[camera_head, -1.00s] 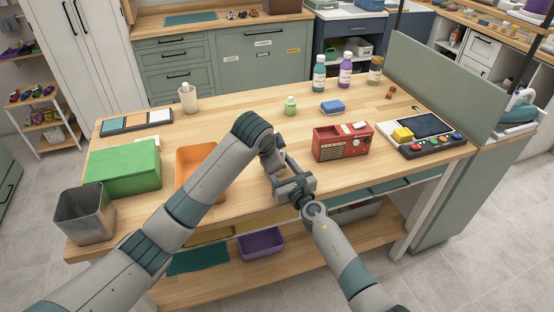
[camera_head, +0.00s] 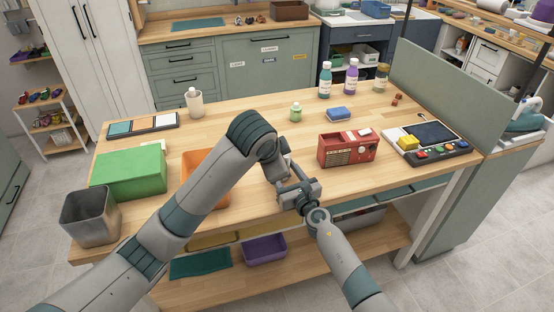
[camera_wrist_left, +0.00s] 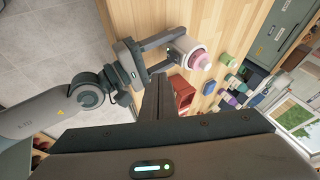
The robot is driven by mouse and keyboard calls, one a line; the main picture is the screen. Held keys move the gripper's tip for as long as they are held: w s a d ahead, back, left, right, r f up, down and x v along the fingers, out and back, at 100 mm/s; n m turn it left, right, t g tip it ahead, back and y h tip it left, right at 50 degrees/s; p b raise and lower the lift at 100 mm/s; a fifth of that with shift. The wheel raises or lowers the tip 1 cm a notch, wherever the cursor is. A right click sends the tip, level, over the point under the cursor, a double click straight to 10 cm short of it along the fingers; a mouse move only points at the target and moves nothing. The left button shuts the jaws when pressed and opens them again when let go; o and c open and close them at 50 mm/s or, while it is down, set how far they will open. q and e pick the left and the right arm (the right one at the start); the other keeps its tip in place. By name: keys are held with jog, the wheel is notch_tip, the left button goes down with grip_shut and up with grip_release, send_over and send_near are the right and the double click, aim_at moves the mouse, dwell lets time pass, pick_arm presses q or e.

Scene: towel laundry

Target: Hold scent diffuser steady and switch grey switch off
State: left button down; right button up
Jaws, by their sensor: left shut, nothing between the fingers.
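The scent diffuser, a white cylinder with a pink top (camera_wrist_left: 198,58), shows in the left wrist view. My left arm hides it in the head view. My right gripper (camera_wrist_left: 165,56) has one finger on each side of its white body and appears closed on it. The right gripper (camera_head: 284,184) also shows in the head view at the table's front edge. My left gripper (camera_wrist_left: 157,98) is shut and empty, its dark fingertips a little short of the diffuser in the wrist picture. I cannot make out the grey switch.
A red radio (camera_head: 347,150) stands right of my right gripper. An orange tray (camera_head: 200,165) lies partly behind my left arm, with a green box (camera_head: 128,174) and metal bin (camera_head: 90,219) further left. A keypad device (camera_head: 430,140) and bottles (camera_head: 351,78) stand beyond.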

pick_arm(q)
jog(key=shift+v, duration=2)
jog(key=shift+w, duration=0.15)
jog(key=shift+s+f+g, duration=0.25)
jog(key=shift+f+g, duration=0.05)
jog(key=shift+f, duration=0.4)
jog(key=shift+f, duration=0.1)
jog(key=w+d+f, duration=0.1)
jog(key=w+f, duration=0.8)
